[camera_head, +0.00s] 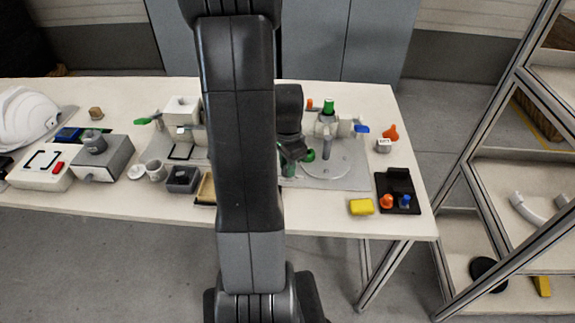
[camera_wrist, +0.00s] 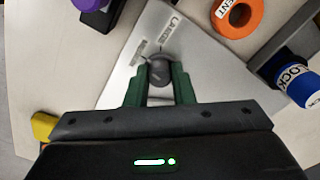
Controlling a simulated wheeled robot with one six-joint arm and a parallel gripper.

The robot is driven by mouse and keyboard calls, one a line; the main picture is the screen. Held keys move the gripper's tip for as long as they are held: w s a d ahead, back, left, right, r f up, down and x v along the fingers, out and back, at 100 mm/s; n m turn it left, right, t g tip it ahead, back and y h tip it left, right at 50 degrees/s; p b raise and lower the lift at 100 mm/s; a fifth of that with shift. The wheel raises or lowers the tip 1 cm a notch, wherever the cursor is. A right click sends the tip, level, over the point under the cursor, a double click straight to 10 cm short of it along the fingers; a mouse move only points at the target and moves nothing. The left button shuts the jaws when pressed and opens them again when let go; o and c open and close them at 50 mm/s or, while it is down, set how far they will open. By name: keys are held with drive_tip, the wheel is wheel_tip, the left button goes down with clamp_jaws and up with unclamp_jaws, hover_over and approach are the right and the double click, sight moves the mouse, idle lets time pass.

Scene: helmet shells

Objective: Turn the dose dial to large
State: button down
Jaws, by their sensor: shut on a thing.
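The dose dial (camera_wrist: 159,73) is a dark grey round knob on a light grey plate (camera_wrist: 192,60), seen in the wrist view. A label reading "LARGE" lies just beyond the knob, and a second label to its left is too blurred to read. My gripper (camera_wrist: 159,84) has its two green fingers on either side of the knob, shut on it. The head view shows my gripper (camera_head: 298,161) low over the plate on the right half of the table; the dial cannot be made out there.
In the wrist view, an orange ring labelled "VENT" (camera_wrist: 238,14) and a blue "LOCK" handle (camera_wrist: 297,84) stand to the right. A yellow block (camera_head: 361,207) and a black tray (camera_head: 400,178) lie at the table's front right. Boxes and cups crowd the left half.

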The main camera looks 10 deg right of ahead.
drive_tip(key=m, duration=0.5)
drive_tip(key=shift+m, duration=0.3)
drive_tip(key=shift+m+b, duration=0.3)
drive_tip(key=shift+m, duration=2)
drive_tip(key=c, duration=1.2)
unclamp_jaws()
drive_tip(key=shift+c, duration=0.2)
wheel_tip(320, 180, up, 14)
drive_tip(key=p, duration=0.1)
drive_tip(key=shift+f, duration=0.2)
